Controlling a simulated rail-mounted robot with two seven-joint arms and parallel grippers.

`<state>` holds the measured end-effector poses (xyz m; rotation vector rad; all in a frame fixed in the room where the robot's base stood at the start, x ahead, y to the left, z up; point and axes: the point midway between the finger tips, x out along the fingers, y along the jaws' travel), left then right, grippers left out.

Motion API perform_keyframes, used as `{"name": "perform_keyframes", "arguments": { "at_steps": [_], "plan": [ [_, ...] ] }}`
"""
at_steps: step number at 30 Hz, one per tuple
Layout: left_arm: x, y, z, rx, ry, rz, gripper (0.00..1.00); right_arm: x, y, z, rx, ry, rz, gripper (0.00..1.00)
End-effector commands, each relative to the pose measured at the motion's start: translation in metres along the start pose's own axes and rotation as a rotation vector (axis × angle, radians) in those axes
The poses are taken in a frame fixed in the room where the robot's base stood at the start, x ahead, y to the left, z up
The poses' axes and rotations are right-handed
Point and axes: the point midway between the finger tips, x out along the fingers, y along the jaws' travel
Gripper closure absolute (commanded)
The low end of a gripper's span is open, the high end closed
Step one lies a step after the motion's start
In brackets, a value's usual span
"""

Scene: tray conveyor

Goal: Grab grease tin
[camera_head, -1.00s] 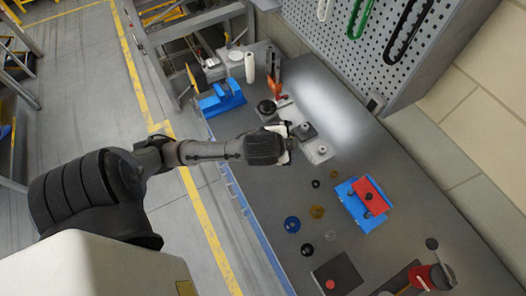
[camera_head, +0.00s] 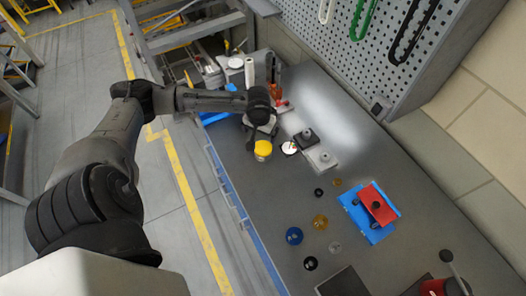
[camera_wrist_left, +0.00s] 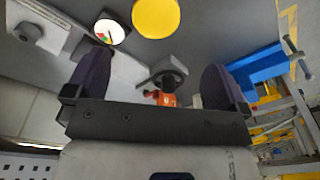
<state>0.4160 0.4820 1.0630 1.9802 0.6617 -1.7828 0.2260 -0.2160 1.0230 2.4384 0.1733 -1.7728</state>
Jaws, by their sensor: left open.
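A round tin with a yellow lid (camera_head: 263,149), which I take for the grease tin, stands on the grey bench in the head view. In the left wrist view the yellow lid (camera_wrist_left: 156,17) shows at the top, cut off by the frame edge. My left gripper (camera_head: 262,128) is just behind the tin in the head view, with its jaws mostly hidden by the wrist. In the left wrist view the two dark fingers (camera_wrist_left: 156,62) are apart with nothing clasped, and the lid lies beyond their tips. My right gripper is not in view.
A white-faced gauge (camera_head: 289,147) is close right of the tin. An orange-red tool (camera_head: 276,91) stands behind the gripper, near a blue vise (camera_wrist_left: 258,68). Grey blocks (camera_head: 321,158) and a blue-and-red fixture (camera_head: 370,212) lie further right. Several small rings lie on the bench front.

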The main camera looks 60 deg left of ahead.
Motion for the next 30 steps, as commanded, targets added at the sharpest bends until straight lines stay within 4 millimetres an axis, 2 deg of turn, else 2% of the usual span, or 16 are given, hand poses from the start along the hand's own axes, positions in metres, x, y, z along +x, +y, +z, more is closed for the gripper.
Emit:
{"name": "perform_keyframes", "arguments": {
  "at_steps": [7,19,30],
  "plan": [
    [0.007,0.002,0.0,-0.147,0.005,0.006,0.0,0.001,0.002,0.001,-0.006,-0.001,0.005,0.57],
    [0.07,0.002,-0.001,-0.156,0.006,0.005,0.0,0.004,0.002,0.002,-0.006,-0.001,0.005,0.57],
    [0.093,0.003,-0.001,-0.153,0.006,0.005,0.0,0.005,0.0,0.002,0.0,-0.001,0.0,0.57]
  ]
}}
